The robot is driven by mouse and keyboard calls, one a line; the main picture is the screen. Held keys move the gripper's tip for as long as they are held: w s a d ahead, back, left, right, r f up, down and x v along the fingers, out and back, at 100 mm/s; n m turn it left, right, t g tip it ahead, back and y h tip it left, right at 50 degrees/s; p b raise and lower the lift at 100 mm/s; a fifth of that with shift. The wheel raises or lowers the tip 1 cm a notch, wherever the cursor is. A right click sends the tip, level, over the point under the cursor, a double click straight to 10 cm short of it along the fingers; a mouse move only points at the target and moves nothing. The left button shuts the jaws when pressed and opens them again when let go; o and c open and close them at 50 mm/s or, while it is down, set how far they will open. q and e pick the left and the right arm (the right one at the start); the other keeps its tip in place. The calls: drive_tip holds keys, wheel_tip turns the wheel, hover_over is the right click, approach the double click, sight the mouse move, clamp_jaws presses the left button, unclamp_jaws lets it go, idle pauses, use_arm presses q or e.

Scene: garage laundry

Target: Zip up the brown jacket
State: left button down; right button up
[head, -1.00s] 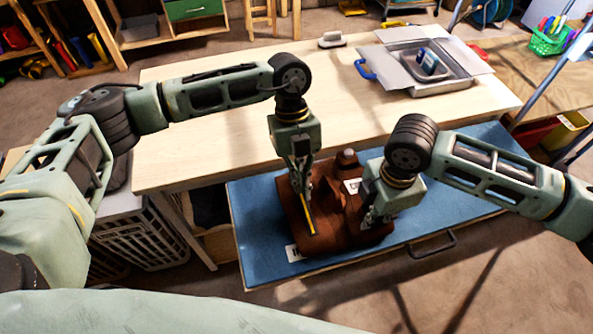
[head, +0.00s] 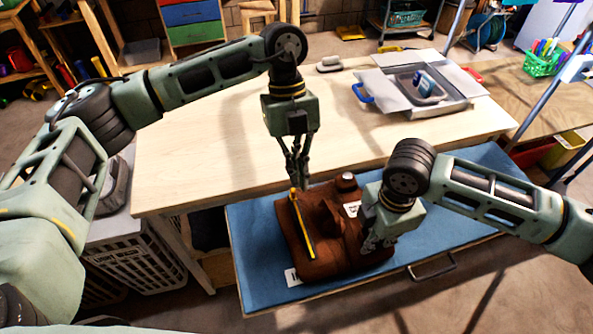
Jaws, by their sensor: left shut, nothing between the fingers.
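The brown jacket (head: 330,258) lies on the blue surface of a low board or drawer in front of the table. A yellow strip, seemingly the zipper (head: 302,228), runs along its left part. My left gripper (head: 297,182) is shut and empty, pointing down at the jacket's far left edge, close to the strip's far end. Whether it touches the strip is hard to tell. My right gripper (head: 372,244) is down at the jacket's right side; its fingers are small and partly lost against the brown cloth, so its grip cannot be made out.
The blue surface (head: 260,275) has free room left of and in front of the jacket. The wooden table (head: 190,150) behind is mostly clear, with a metal tray (head: 445,106) and a brush-like item (head: 329,64) at its back. A laundry basket (head: 150,260) stands at left.

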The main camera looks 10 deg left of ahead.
drive_tip(key=o, duration=0.4)
drive_tip(key=shift+r, duration=0.1)
wheel_tip(320, 180, up, 12)
idle(0.4)
